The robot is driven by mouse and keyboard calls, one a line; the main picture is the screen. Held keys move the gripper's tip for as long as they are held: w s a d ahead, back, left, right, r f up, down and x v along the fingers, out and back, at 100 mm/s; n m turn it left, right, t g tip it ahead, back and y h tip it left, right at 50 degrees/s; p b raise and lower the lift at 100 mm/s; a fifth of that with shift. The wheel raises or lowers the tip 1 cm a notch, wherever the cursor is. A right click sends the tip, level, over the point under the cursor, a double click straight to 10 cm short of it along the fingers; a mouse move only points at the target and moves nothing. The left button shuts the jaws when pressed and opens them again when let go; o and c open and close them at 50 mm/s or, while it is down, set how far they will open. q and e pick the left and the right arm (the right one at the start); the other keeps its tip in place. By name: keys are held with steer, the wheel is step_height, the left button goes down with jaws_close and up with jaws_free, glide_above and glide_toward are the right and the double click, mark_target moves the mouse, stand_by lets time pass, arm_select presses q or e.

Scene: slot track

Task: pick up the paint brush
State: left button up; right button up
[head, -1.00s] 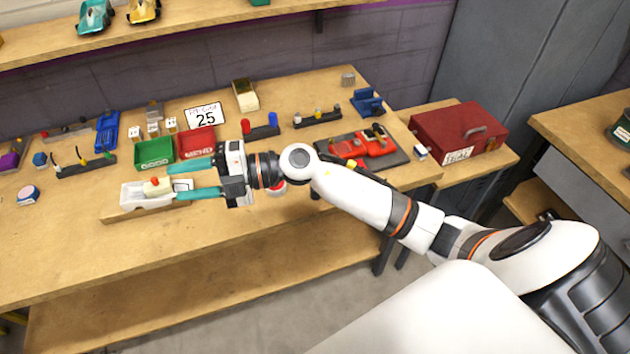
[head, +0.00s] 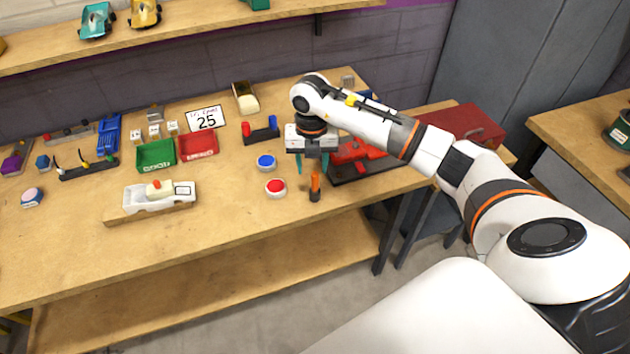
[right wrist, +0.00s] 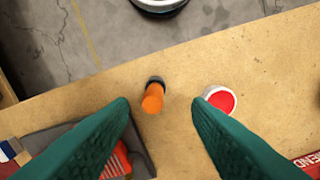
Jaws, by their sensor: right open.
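An upright orange object with a dark base, which looks like the paint brush (head: 315,184), stands near the front edge of the wooden bench. In the right wrist view the paint brush (right wrist: 153,98) appears between the fingertips, nearer the left finger, with its orange top towards the camera. Its bristles cannot be made out. My right gripper (head: 312,166) points down just above and behind it, open and empty. Both green fingers of my right gripper (right wrist: 161,103) are apart from it. My left gripper is not in view.
A red-topped round pot (head: 275,187) and a blue-topped one (head: 266,162) stand left of the brush. A dark tray with a red tool (head: 352,151) lies to the right. A white model car (head: 160,195) sits further left. The bench front between is clear.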

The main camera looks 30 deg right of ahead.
mark_target(315, 174)
steer(key=shift+f, duration=0.65)
steer(key=shift+f+p, duration=0.35)
steer(key=shift+p, duration=0.05)
steer(key=f, duration=0.1)
steer(key=f+p, duration=0.1)
steer(key=f, duration=0.1)
steer(key=shift+s+d+f, duration=0.15)
steer(key=shift+d+f, duration=0.15)
steer(key=shift+f, duration=0.45)
steer(key=shift+c, duration=0.3)
jaws_close()
